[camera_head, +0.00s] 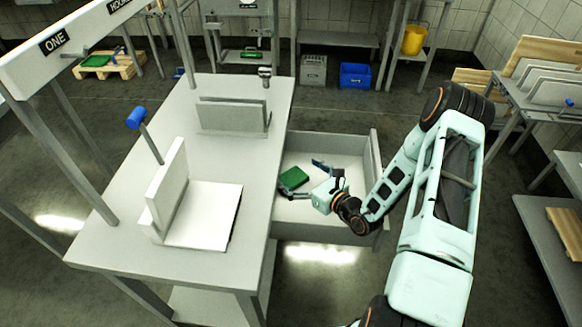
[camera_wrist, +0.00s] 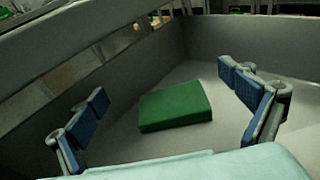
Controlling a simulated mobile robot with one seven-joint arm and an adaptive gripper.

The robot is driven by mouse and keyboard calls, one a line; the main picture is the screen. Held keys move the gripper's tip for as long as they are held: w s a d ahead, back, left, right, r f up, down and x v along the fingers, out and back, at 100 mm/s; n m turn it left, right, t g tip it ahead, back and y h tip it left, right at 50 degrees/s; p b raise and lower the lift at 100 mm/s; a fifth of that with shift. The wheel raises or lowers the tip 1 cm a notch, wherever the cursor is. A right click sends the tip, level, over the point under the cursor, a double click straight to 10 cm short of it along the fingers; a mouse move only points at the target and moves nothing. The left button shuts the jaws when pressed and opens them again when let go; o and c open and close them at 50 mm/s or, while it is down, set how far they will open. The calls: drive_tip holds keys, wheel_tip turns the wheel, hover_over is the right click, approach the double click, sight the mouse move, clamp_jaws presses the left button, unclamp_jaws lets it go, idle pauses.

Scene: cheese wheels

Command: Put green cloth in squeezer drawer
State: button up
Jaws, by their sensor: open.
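The green cloth (camera_head: 293,178) is a folded pad lying in the open drawer (camera_head: 325,232) of the squeezer table (camera_head: 180,262). In the wrist view the cloth (camera_wrist: 175,106) rests flat on the drawer floor, with the drawer walls (camera_wrist: 250,45) around it. My gripper (camera_head: 305,178) is low inside the drawer, to the right of the cloth in the head view. Its blue-padded fingers (camera_wrist: 165,108) are spread wide on either side of the cloth in the wrist view. The gripper is open and empty, and the cloth appears apart from both fingers.
Upright white plates (camera_head: 168,185) and a blue-knobbed lever (camera_head: 136,118) stand on the table. A blue crate (camera_head: 355,76) and a yellow bucket (camera_head: 414,40) are at the back. Racks with boards (camera_head: 548,75) stand at right. Open floor lies behind the drawer.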

drive_tip(key=shift+v, duration=1.9)
drive_tip(key=shift+r, duration=0.1)
